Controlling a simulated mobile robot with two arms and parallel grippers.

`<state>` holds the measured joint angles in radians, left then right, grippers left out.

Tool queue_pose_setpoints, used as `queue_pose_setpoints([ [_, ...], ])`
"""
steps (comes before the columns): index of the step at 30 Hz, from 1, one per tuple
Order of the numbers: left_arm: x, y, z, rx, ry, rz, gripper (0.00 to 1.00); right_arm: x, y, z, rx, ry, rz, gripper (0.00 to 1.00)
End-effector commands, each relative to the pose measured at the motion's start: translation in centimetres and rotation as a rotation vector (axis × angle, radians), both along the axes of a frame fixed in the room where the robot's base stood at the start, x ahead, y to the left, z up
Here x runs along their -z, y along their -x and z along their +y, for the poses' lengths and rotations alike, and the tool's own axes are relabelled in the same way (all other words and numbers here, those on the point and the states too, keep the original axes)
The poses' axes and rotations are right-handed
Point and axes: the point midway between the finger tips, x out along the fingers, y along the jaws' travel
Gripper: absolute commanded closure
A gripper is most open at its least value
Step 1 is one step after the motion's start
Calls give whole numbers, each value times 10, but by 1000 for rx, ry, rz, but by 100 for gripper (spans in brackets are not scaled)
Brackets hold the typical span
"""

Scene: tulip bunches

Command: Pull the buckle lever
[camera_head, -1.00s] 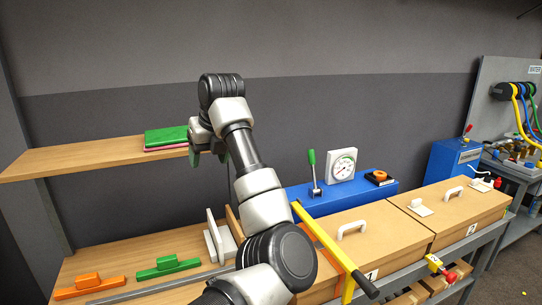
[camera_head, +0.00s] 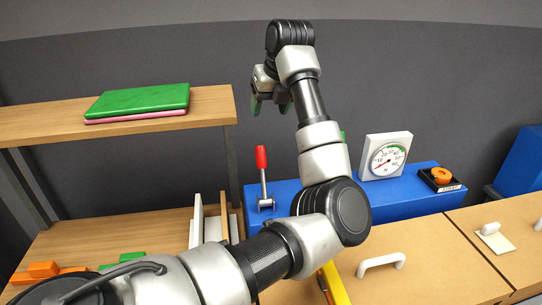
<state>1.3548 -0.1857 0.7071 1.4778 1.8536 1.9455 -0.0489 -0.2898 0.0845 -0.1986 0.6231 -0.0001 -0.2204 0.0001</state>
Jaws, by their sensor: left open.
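A lever with a red grip (camera_head: 261,158) stands upright on a metal base at the left end of the blue bench unit (camera_head: 400,208). A green tip (camera_head: 343,137) shows behind my arm; the rest of that lever is hidden. I cannot tell which one is the buckle lever. My left gripper (camera_head: 270,106) is open and empty, fingers downward. In the picture it is above the red grip and apart from it.
A dial gauge (camera_head: 385,156) and an orange knob (camera_head: 440,175) are on the blue unit. A green folder (camera_head: 138,101) lies on a wooden shelf (camera_head: 30,126) at left. White and brown upright panels (camera_head: 195,222) stand below. Wooden lids with a white handle (camera_head: 381,263) fill the front right.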

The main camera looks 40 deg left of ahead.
Motion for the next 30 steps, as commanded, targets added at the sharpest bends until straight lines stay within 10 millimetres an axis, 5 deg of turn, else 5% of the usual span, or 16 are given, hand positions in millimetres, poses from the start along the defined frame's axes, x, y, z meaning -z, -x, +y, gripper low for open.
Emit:
queue_pose_setpoints([
  [5, 29, 1, 0, 0, 0, -2, 39, 30, -12, 2, 0, -3, -19, 57],
  [12, 52, 1, 0, 0, 0, -2, 39, 53, 20, 3, 0, -3, 28, 57],
  [17, 61, 0, 4, 0, 0, 1, 39, 49, 17, 7, 0, -8, 25, 57],
  [30, 131, -7, 34, -1, -1, 3, 39, 27, 9, 6, 0, -9, 12, 57],
])
